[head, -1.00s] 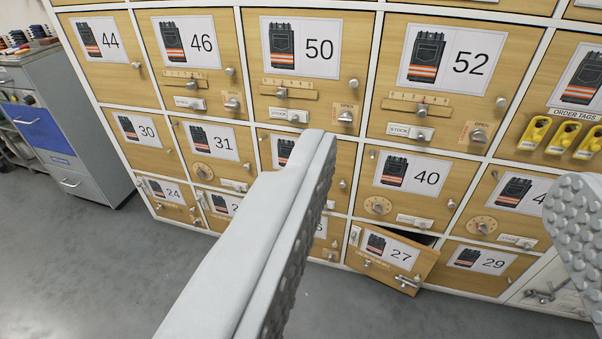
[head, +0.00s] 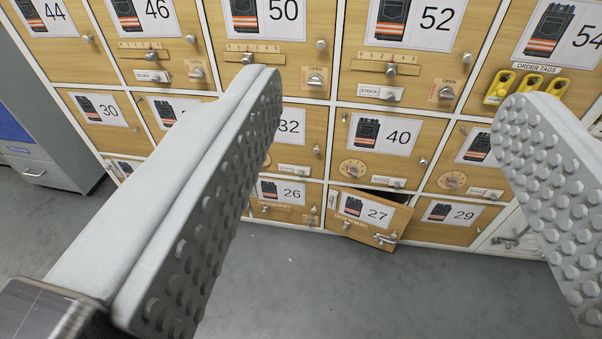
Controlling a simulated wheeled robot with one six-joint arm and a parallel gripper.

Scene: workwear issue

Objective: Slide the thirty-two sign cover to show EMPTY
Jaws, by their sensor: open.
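The thirty-two door (head: 308,145) is a wooden locker front in the middle row, with a white label reading 32. Its left part is hidden behind my left finger. Its sign (head: 294,169) is a small pale strip with a small knob, low on the door; its lettering is too small to read. My gripper (head: 391,95) is open and empty, its two grey studded fingers wide apart. The left finger overlaps the left side of door 32 in the picture; the right finger is far to the right, over door 29's side. Neither visibly touches the sign.
Door 27 (head: 372,212) stands ajar below, tilted outward. Door 40 (head: 395,140) is to the right, with a dial and its own sign. Yellow order tags (head: 530,87) hang at the upper right. A grey cabinet (head: 50,150) stands left. The grey floor in front is clear.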

